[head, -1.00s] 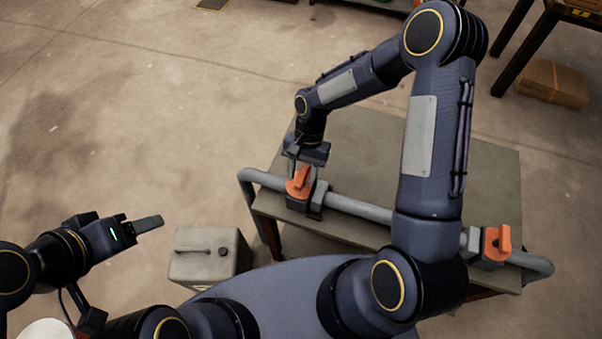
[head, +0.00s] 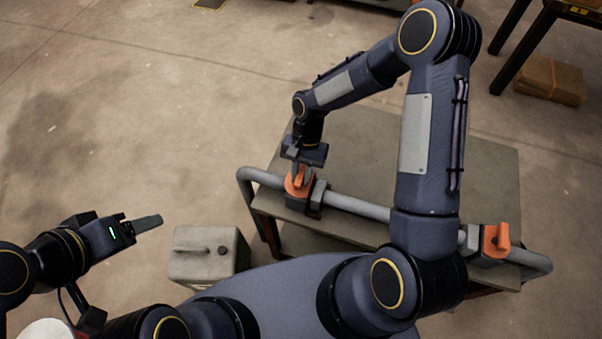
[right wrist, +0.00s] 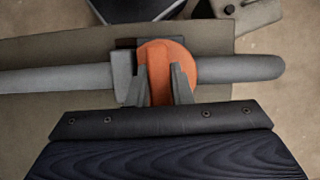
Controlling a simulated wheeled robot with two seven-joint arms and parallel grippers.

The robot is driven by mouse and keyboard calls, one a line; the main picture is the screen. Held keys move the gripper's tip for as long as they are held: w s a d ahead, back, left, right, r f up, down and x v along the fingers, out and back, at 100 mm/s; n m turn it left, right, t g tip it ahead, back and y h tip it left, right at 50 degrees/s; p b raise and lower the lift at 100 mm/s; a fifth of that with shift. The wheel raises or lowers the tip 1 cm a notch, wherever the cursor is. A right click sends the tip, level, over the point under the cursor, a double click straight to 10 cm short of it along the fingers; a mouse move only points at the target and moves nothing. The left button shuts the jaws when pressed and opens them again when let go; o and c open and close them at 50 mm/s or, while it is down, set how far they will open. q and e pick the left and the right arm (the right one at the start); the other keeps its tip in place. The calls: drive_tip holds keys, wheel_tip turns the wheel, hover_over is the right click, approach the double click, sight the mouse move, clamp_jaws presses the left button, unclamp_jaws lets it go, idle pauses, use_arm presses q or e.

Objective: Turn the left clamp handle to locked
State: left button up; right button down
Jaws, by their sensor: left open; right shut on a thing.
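The left clamp's orange handle (head: 299,186) sits on its grey clamp (head: 306,200) on the pipe, near the left end of the table. My right gripper (head: 302,174) reaches down to it and is shut on the handle. In the right wrist view the two fingers (right wrist: 165,88) hold the handle's raised bar (right wrist: 158,65) from both sides, and the round orange base shows around it. The handle's lock marking cannot be made out. My left gripper (head: 148,224) is open and empty over the floor at the left, well away from the clamp.
A grey pipe (head: 358,207) runs along the front of the table (head: 440,160). A second clamp with an orange handle (head: 497,240) is on its right end. A grey canister (head: 206,255) stands in front of the table's left side. A cardboard box (head: 550,82) lies at the back right.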

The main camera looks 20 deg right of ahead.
drive_tip(key=shift+n, duration=0.3)
drive_tip(key=n+h+b, duration=0.1)
drive_tip(key=n+b, duration=0.1)
drive_tip(key=n, duration=0.1)
drive_tip(key=shift+f+n+g+h, duration=0.1)
drive_tip(key=shift+n+g+h, duration=0.2)
drive_tip(key=shift+n+h, duration=0.1)
drive_tip(key=n+h+b, duration=0.1)
drive_tip(key=n, duration=0.3)
drive_tip(key=shift+h+b, duration=0.3)
drive_tip(key=shift+b, duration=0.05)
drive_tip(key=n, duration=0.2)
drive_tip(key=n+h+b, duration=0.1)
drive_tip(key=n, duration=0.2)
drive_tip(key=shift+t+h, duration=0.3)
drive_tip(key=shift+t, duration=0.1)
drive_tip(key=n+t+h+b, duration=0.1)
drive_tip(key=n, duration=0.3)
drive_tip(key=shift+n, duration=0.3)
drive_tip(key=c, duration=1.3)
unclamp_jaws()
